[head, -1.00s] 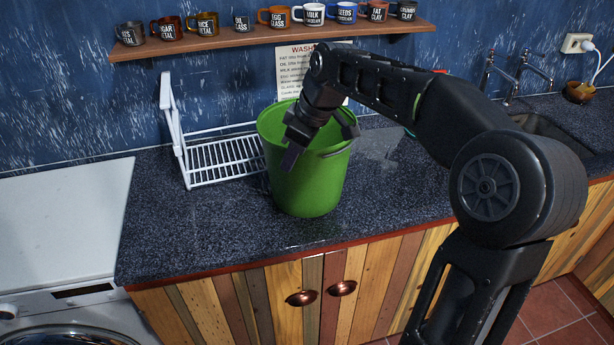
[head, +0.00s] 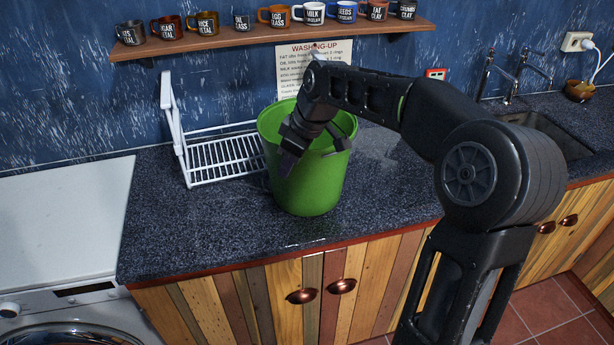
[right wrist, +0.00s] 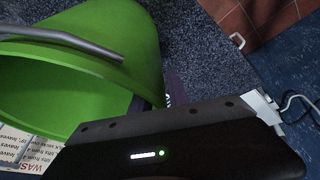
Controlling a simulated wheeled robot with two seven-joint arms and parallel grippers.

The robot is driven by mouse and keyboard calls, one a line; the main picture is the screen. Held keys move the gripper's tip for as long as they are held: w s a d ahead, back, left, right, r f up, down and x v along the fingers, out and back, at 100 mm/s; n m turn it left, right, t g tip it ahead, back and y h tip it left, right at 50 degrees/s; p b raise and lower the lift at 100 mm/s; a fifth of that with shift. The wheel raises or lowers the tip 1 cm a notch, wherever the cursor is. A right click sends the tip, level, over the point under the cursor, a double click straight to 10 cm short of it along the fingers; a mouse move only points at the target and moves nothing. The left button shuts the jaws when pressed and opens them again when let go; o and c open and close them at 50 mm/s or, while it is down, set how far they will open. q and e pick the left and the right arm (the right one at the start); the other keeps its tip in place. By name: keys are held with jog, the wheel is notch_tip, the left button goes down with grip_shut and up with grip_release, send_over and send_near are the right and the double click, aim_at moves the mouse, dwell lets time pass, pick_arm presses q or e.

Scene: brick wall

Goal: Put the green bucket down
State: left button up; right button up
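The green bucket (head: 315,190) stands upright on the dark speckled counter (head: 200,235) in the head view, its base apparently touching the top. My right gripper (head: 288,160) is at the bucket's near-left rim, one finger down the outside of the wall. The other finger is mostly hidden by the bucket. In the right wrist view the bucket (right wrist: 110,45) shows its open mouth and grey handle, and its rim lies between my dark fingers, which look closed on it. My left gripper is not in view.
A white dish rack (head: 225,160) stands just left of the bucket. A shelf of mugs (head: 270,38) hangs above, and a sink (head: 545,135) lies to the right. The counter's front edge is near the bucket; the front left of the counter is clear.

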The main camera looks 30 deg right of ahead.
grip_shut()
jog(key=shift+r, duration=0.1)
dwell(1.0)
